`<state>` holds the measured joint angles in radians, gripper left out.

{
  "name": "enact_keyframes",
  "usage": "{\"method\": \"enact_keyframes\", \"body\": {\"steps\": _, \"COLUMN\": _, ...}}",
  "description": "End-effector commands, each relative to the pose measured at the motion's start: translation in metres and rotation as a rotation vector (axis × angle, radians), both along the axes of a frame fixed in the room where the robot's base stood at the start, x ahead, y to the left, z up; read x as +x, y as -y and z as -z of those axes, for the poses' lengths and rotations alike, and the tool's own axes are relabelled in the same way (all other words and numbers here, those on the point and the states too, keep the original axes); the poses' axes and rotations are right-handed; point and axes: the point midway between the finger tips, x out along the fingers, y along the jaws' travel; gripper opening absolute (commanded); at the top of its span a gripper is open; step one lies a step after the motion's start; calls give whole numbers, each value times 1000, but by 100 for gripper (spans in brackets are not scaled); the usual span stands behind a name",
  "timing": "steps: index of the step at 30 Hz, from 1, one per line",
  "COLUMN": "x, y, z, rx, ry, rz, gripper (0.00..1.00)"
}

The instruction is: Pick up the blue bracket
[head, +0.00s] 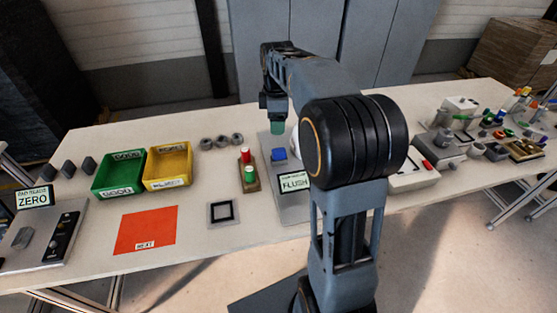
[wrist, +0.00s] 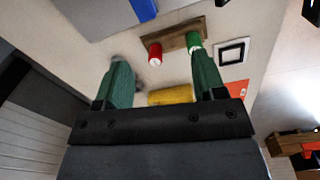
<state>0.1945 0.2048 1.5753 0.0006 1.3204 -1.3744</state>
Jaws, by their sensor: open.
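The blue bracket (head: 279,154) sits on the grey plate (head: 272,178) behind the FLUSH sign. In the wrist view only part of the blue bracket (wrist: 143,9) shows, cut off by the top edge, on the grey plate. My gripper (head: 277,127) hangs above and just behind the bracket in the head view. In the wrist view my gripper (wrist: 158,57) has its two green fingers spread apart with nothing held between them. The bracket lies beyond the fingertips and is not between them.
A wooden stand (head: 251,187) with red and green cylinders stands left of the plate. The FLUSH sign (head: 294,182) stands at its front. Green (head: 119,181) and yellow (head: 167,168) bins are farther left. A white rounded thing right of the bracket is partly hidden by my arm.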

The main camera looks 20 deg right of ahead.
Motion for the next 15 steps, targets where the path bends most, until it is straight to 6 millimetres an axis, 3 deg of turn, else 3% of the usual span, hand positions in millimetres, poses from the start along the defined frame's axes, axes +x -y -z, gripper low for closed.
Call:
{"method": "enact_keyframes", "body": {"steps": 6, "x": 23, "y": 19, "z": 23, "rx": 4, "ry": -40, "rz": -169, "gripper": 64}}
{"method": "enact_keyframes", "body": {"steps": 15, "x": 25, "y": 21, "z": 75, "rx": 5, "ry": -45, "rz": -193, "gripper": 64}}
